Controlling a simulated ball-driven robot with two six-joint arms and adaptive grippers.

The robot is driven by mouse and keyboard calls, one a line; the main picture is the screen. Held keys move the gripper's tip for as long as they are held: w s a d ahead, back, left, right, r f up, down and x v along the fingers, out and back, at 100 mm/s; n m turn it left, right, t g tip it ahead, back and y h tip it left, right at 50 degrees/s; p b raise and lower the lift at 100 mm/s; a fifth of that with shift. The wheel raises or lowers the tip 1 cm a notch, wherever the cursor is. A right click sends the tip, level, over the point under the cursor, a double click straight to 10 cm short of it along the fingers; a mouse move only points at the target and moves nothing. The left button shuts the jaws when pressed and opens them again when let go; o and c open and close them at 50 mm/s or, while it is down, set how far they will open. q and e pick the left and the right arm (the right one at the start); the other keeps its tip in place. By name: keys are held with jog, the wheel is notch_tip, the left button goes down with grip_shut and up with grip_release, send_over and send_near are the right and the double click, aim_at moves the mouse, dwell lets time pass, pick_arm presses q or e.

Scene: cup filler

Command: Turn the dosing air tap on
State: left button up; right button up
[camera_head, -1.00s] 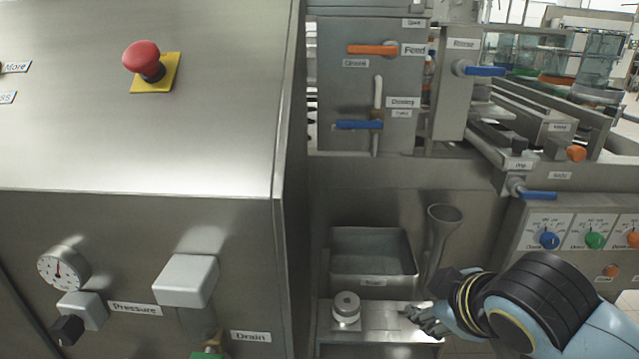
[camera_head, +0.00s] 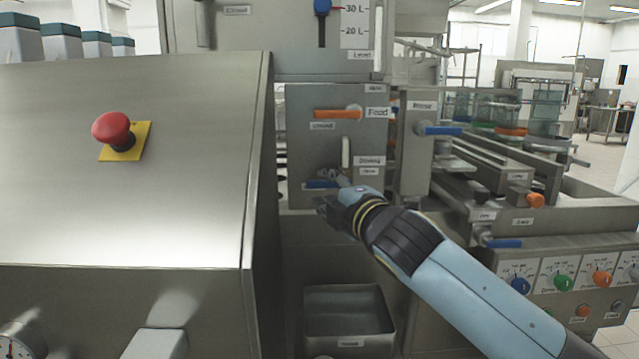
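The dosing air tap (camera_head: 315,184) is a blue lever on the upright steel panel, below the label "Dosing". The lever lies level and points left, with its right end hidden behind my gripper. My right gripper (camera_head: 324,189) is at the lever, reaching in from the lower right. Its fingers look spread, one just above the lever and one just below. I cannot tell whether they touch it. My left gripper is not in view.
An orange feed lever (camera_head: 338,114) sits above the tap, and a blue rinse lever (camera_head: 440,130) is to the right. A large steel housing with a red emergency button (camera_head: 112,128) stands at the left. A steel basin (camera_head: 347,295) is below.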

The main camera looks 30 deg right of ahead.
aim_at(321, 186)
jog(key=shift+w+d, duration=0.15)
jog(key=shift+w, duration=0.75)
jog(key=shift+w+d, duration=0.15)
jog(key=shift+w, duration=0.7)
jog(key=shift+c, duration=0.3)
grip_shut()
